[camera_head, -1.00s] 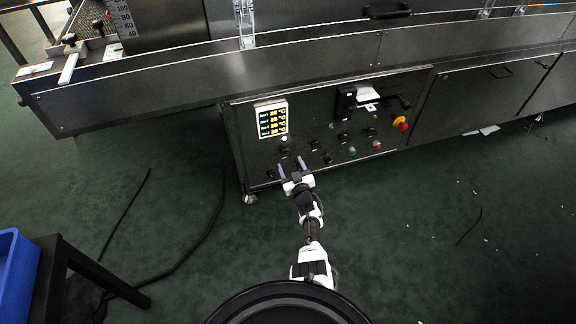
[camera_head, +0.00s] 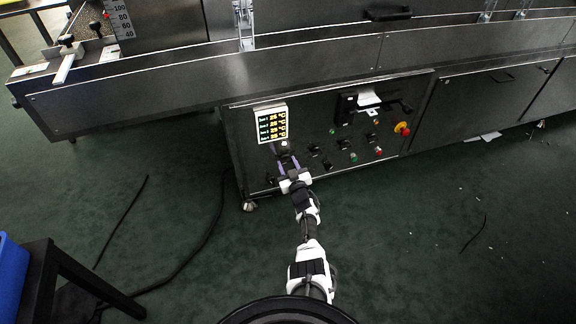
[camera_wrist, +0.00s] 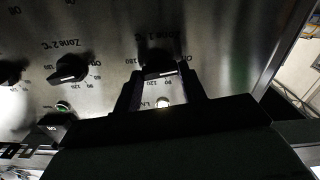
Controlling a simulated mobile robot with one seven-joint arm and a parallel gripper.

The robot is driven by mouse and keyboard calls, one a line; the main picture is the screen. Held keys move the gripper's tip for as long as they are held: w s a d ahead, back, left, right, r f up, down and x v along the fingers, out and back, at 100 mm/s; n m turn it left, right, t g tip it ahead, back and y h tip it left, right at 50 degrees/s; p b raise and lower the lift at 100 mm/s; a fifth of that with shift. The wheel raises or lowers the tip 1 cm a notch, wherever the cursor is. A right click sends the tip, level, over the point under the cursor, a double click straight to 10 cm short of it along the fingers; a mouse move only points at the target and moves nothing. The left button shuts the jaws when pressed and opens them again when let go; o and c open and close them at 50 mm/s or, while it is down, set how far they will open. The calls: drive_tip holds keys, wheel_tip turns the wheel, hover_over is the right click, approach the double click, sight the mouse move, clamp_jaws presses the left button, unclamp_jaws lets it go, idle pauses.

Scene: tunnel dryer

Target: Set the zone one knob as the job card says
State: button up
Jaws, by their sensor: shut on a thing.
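My gripper (camera_head: 285,157) reaches the control panel just below the lit display, and its fingers are shut on a black knob. In the wrist view, my gripper (camera_wrist: 160,78) has one finger on each side of that knob (camera_wrist: 158,58).
The display (camera_head: 271,123) shows several zone temperatures. More black knobs stand on the panel to the right, with a red-and-yellow stop button (camera_head: 402,129) at its right end. A black cable (camera_head: 205,235) lies on the floor. A blue bin (camera_head: 12,275) is at the lower left.

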drive_tip(key=shift+m, duration=0.3)
drive_tip(key=shift+c, duration=0.3)
drive_tip(key=m, duration=0.3)
drive_tip(key=shift+d, duration=0.1)
drive_tip(key=shift+m, duration=2.1)
drive_tip(key=o, duration=1)
drive_tip(key=shift+s+r, duration=0.1)
